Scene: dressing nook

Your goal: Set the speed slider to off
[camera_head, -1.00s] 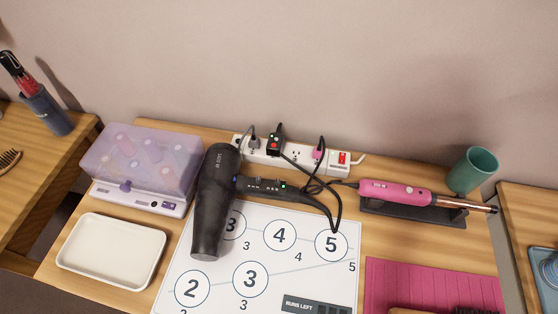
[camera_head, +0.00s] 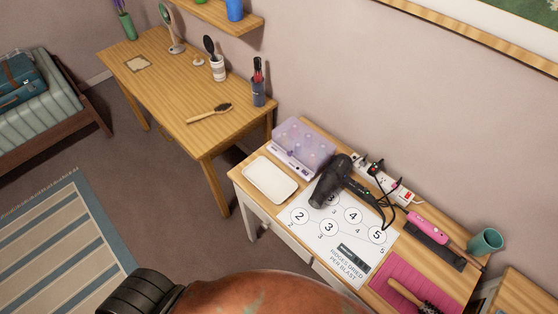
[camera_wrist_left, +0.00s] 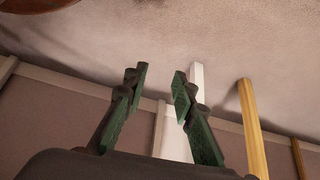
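The black hair dryer (camera_head: 330,181) lies on the dressing table with its barrel across the upper left of a white numbered mat (camera_head: 315,242). Its handle (camera_head: 360,191) points right, toward the cables. The speed slider is too small here to tell its setting. My left gripper shows in the left wrist view (camera_wrist_left: 158,76) with its two green-padded fingers apart and nothing between them. It is away from the dryer, facing a wall and furniture legs. My right gripper is not in view.
A white tray (camera_head: 270,180) and a purple-lidded case (camera_head: 303,147) stand left of the dryer. Behind it is a power strip (camera_head: 393,188) with plugs and cables. A pink styling iron (camera_head: 428,222), a pink mat (camera_head: 405,283) with a brush, and a green cup (camera_head: 485,242) stand right.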

